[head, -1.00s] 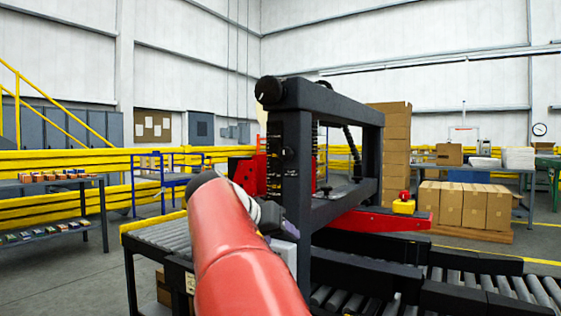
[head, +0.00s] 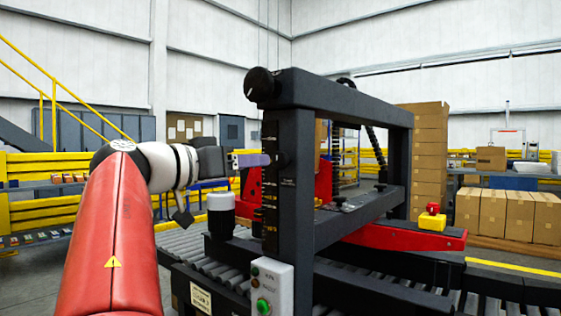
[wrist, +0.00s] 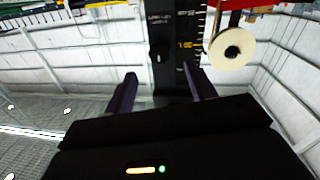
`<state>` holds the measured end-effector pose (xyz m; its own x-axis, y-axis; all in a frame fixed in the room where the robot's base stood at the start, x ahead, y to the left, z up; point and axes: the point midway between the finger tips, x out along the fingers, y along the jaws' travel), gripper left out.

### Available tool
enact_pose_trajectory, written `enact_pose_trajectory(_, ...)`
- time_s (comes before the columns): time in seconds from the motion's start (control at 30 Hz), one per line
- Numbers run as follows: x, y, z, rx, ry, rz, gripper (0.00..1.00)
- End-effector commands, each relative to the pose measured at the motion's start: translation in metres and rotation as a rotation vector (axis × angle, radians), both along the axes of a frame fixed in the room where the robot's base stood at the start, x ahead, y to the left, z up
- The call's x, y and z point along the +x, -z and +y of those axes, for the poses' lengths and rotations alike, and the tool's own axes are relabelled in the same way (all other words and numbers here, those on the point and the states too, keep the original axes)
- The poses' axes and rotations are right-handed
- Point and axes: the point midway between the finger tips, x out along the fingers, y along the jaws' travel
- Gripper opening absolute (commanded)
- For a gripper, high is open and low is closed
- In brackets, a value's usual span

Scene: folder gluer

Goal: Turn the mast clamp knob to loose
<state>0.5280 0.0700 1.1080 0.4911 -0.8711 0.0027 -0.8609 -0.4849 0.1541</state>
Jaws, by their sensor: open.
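The dark mast (head: 292,190) of the machine stands right of my gripper, with a marked scale on its face. A small black knob (head: 281,159), which looks like the mast clamp knob, sits on that face. My gripper (head: 262,159) points at it from the left, level with it. In the wrist view the open fingers (wrist: 163,88) stand apart, with the mast (wrist: 172,80) between and beyond them. A small dark knob-like part (wrist: 158,52) shows on the mast there. Nothing is held. I cannot tell its turn setting or whether a finger touches it.
A larger black knob (head: 260,84) sits at the top of the mast. A control box with a green button (head: 263,306) is at the mast's foot. A cream disc (wrist: 232,48) is beside the mast in the wrist view.

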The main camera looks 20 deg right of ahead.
Motion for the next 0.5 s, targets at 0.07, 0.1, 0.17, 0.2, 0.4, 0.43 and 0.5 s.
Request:
enact_pose_trajectory(0.07, 0.006, -0.002, -0.013, 0.002, 0.003, 0.001, 0.55)
enact_pose_trajectory(0.1, 0.009, -0.001, -0.019, 0.003, 0.005, 0.002, 0.55)
enact_pose_trajectory(0.17, 0.014, -0.002, -0.028, 0.002, 0.004, 0.001, 0.55)
enact_pose_trajectory(0.2, 0.017, -0.002, -0.033, 0.002, 0.004, 0.001, 0.55)
enact_pose_trajectory(0.4, 0.029, -0.001, -0.054, 0.001, 0.003, 0.002, 0.55)
enact_pose_trajectory(0.43, 0.030, -0.001, -0.056, 0.001, 0.003, 0.002, 0.55)
enact_pose_trajectory(0.5, 0.032, 0.000, -0.059, 0.001, 0.002, 0.000, 0.55)
